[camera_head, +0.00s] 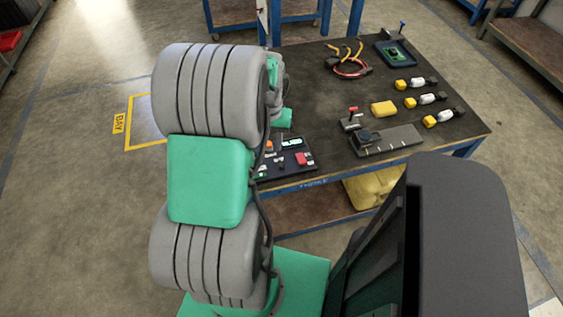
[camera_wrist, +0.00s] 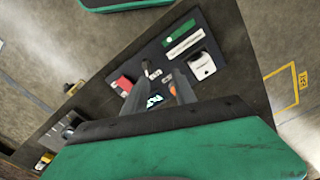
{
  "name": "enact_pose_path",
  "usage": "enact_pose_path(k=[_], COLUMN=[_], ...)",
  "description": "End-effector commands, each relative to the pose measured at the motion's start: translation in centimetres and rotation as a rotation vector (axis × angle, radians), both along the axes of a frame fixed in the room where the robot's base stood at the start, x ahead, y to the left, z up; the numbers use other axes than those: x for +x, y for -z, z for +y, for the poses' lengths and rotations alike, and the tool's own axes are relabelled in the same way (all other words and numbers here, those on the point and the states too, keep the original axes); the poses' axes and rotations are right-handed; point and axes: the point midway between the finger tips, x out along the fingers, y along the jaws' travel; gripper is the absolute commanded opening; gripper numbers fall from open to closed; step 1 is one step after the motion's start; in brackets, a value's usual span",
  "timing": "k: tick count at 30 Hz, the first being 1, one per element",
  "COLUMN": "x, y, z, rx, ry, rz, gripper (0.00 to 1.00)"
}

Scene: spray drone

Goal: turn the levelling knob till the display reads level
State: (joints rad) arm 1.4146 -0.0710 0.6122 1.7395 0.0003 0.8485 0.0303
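A dark control panel (camera_head: 310,167) lies at the near left edge of the bench, partly hidden by my arm. It also shows in the wrist view (camera_wrist: 222,80). Its small lit display (camera_head: 292,142) shows in the wrist view (camera_wrist: 153,100) too, but I cannot read it. A small orange part (camera_head: 268,146), possibly a knob, is beside the display; in the wrist view (camera_wrist: 172,89) it is partly hidden by a finger. My gripper (camera_wrist: 161,78) is over the panel with its fingers apart. I cannot tell whether it touches anything.
The panel also carries a red block (camera_head: 301,158) and a white box (camera_wrist: 201,66). On the dark bench (camera_head: 310,95) are a yellow block (camera_head: 384,108), a grey plate (camera_head: 398,138), cable loops (camera_head: 350,67) and a blue tray (camera_head: 396,53).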

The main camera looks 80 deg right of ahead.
Motion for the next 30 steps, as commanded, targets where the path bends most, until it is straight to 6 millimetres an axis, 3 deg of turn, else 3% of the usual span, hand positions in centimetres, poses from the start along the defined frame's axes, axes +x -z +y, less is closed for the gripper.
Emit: enact_pose_path(k=[1, 4, 16, 26, 30], x=[-1.7, -3.1, -3.1, -3.1, -3.1], y=[0.9, 1.6, 8.2, 9.1, 9.1], z=[-0.4, -0.8, -0.7, -0.8, -0.8], rx=[0.008, 0.013, 0.016, 0.012, 0.012], ry=[0.043, 0.079, 0.079, 0.078, 0.078], rz=[0.001, 0.001, 0.002, 0.002, 0.002], gripper=[0.33, 0.33, 0.33, 0.33, 0.23])
